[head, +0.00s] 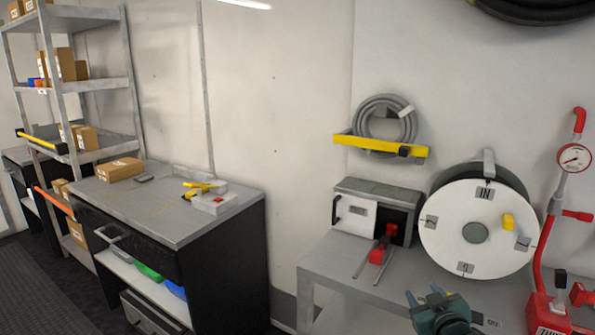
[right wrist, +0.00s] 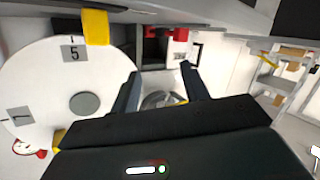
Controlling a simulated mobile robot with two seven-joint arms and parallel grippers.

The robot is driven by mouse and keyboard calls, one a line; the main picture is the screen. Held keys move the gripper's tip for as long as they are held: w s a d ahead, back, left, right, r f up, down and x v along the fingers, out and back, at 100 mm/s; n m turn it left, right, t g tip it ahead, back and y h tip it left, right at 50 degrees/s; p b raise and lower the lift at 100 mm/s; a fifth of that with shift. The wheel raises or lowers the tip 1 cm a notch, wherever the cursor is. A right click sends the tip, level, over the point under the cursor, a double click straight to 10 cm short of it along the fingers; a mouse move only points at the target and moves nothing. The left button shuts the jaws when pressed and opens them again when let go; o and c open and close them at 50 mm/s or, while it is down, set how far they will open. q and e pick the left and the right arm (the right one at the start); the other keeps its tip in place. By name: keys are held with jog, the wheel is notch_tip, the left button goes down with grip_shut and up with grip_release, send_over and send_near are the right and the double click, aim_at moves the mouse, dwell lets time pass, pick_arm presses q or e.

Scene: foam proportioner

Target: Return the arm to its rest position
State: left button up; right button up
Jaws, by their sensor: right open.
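My right gripper (head: 426,296) shows at the bottom of the head view, in front of the grey bench and below the white dial. In the right wrist view its two dark fingers (right wrist: 158,80) stand apart with nothing held between them. The large white dial (head: 476,228) has a grey hub, label plates and a yellow knob (head: 508,222). It also shows at the left of the right wrist view (right wrist: 45,85), apart from the fingers. My left gripper is not in view.
A grey box with a red-handled part (head: 376,255) stands on the bench (head: 335,262) left of the dial. Red piping with a gauge (head: 574,158) rises at the right. A hose coil (head: 385,122) hangs above. A workbench (head: 160,215) and shelving stand left, with floor between.

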jog(key=s+a+f+g+y, duration=0.1)
jog(key=s+a+f, duration=0.35)
jog(key=s, duration=0.25)
jog(key=s+a+f+g+y, duration=0.1)
jog(key=s+a+f, duration=0.3)
jog(key=s+f, duration=0.3)
jog(key=s+a+f+g, duration=0.1)
jog(key=s+a, duration=0.2)
jog(key=s, duration=0.6)
jog(key=s+a+f+g+y, duration=0.1)
jog(key=s+a, duration=0.2)
jog(key=s, duration=0.6)
jog(key=shift+f+m+g, duration=0.3)
jog(key=shift+g, duration=0.1)
jog(key=shift+c, duration=1)
